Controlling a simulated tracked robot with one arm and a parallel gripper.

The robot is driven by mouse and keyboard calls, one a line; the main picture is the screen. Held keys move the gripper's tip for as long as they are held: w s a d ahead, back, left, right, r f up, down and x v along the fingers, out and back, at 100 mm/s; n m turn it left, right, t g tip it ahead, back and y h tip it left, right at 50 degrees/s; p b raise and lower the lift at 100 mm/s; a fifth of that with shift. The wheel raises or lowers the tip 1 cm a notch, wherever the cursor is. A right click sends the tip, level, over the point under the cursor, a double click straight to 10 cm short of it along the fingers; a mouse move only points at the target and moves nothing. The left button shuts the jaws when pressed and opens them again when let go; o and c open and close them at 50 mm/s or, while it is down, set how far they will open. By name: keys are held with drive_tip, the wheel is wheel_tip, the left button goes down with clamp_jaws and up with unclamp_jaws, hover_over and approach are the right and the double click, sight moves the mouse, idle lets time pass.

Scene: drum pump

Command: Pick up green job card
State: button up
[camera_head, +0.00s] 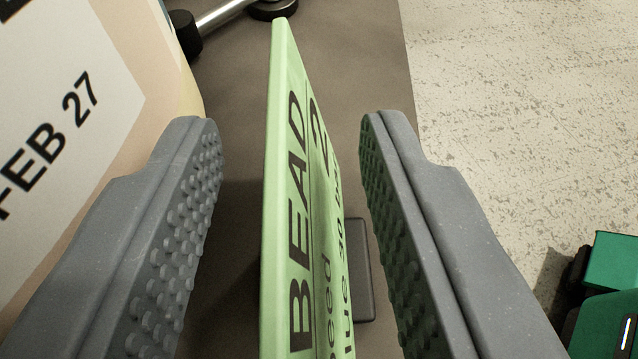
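The green job card (300,220) stands on edge in the middle of the head camera view, with black print reading "BEAD" and more text on its right face. My gripper (292,135) is open, with one grey studded finger on each side of the card. A gap shows between the card and each finger, so neither finger touches it. The card's lower end runs out of the bottom of the picture.
A tan rounded object with a white label (60,120) reading "FEB 27" stands close on the left. A metal rod with black ends (222,14) lies at the top. A dark flat block (358,270) sits behind the card on the brown surface (355,60). Speckled floor is at right.

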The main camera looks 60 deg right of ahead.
drive_tip(key=shift+w+d+f, duration=0.1)
drive_tip(key=shift+w+d, duration=0.05)
drive_tip(key=shift+d, duration=0.05)
clamp_jaws()
idle(0.4)
